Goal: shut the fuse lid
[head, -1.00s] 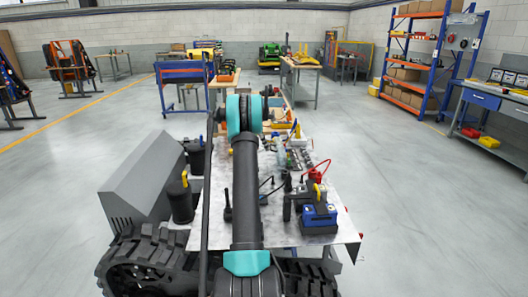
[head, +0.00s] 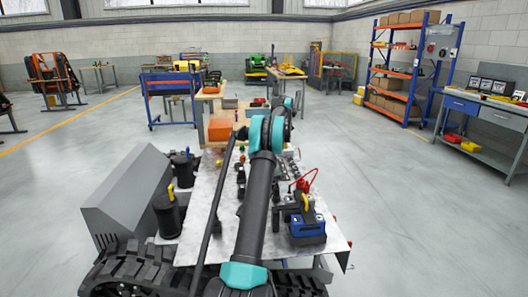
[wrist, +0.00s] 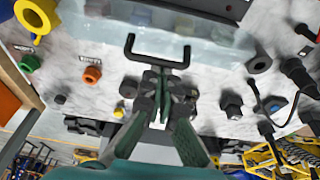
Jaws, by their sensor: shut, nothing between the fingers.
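A clear, pale-blue lid (wrist: 205,42), which I take to be the fuse lid, spans the top of the wrist view. A black U-shaped handle (wrist: 130,50) stands at its near edge. How far the lid is open or shut, I cannot tell. My gripper (wrist: 163,82) is shut and empty, with its fingertips just below the handle in the picture. Whether they touch it is unclear. In the head view my arm reaches away over the metal deck, and I cannot make out the lid there.
An orange knob (wrist: 92,74), a green knob (wrist: 29,64) and a yellow ring (wrist: 38,14) are to the left. Dark bolt-like parts (wrist: 231,105) and a black cable (wrist: 262,110) are to the right. A blue-and-black unit (head: 307,228) stands on the deck (head: 205,190), right of my arm.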

